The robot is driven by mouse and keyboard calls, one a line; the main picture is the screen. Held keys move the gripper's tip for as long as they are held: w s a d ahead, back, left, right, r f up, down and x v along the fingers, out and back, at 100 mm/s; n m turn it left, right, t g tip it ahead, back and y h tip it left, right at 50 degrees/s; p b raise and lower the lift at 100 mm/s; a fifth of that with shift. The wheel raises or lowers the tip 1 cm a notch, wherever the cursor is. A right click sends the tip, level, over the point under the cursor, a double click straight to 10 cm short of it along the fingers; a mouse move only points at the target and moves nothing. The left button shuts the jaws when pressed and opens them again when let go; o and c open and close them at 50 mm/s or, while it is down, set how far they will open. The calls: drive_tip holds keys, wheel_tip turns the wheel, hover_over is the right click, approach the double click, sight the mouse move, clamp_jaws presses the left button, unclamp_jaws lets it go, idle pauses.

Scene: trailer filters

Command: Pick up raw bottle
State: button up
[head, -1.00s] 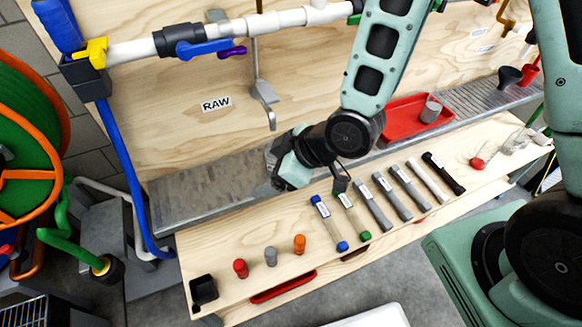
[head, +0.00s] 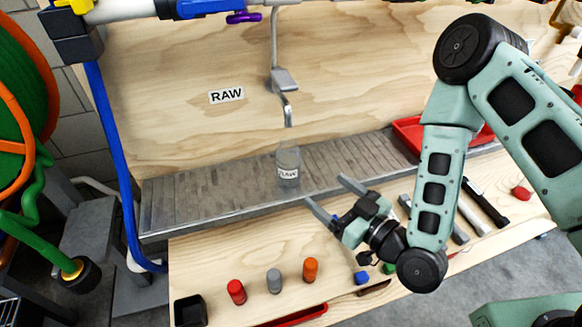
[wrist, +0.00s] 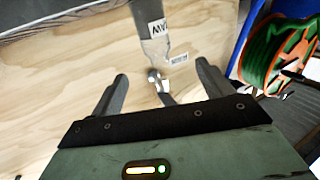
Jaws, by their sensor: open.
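The raw bottle (head: 288,165) is clear with a white label reading RAW. It stands upright on the grey slatted drip tray (head: 205,187), under the grey spout (head: 287,108). In the wrist view the bottle (wrist: 149,22) shows beyond the fingertips, roughly midway between them and partly cut off by the top edge. My gripper (head: 332,198) is open and empty, in front of the bottle and to its right, its fingers pointing toward the tray. The open fingers (wrist: 162,80) also show in the wrist view, apart from the bottle.
Red (head: 236,292), grey (head: 274,281) and orange (head: 310,270) caps stand on the wooden bench near a black square cup (head: 190,311). Filter tubes lie right, partly behind my arm. A red tray (head: 408,133) sits at the back right. A RAW sign (head: 226,95) marks the wooden wall.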

sight(294, 161)
drive_tip(key=b+x, duration=0.2)
drive_tip(key=x, duration=0.1)
drive_tip(key=b+x, duration=0.2)
drive_tip(key=x, duration=0.2)
drive_tip(key=r+b+x, duration=0.1)
drive_tip(key=b+x, duration=0.2)
drive_tip(key=shift+w+a, duration=0.2)
drive_tip(key=shift+w, duration=0.1)
drive_tip(key=shift+w+d+x, duration=0.15)
drive_tip(key=shift+x, duration=1.35)
drive_tip(key=shift+w+d+x, duration=0.1)
drive_tip(key=shift+d+x, duration=0.05)
drive_tip(key=shift+x, duration=1.4)
drive_tip(key=shift+r, duration=0.1)
drive_tip(key=c, duration=1.2)
drive_tip(key=shift+c, duration=0.4)
drive_tip(key=shift+r, duration=0.1)
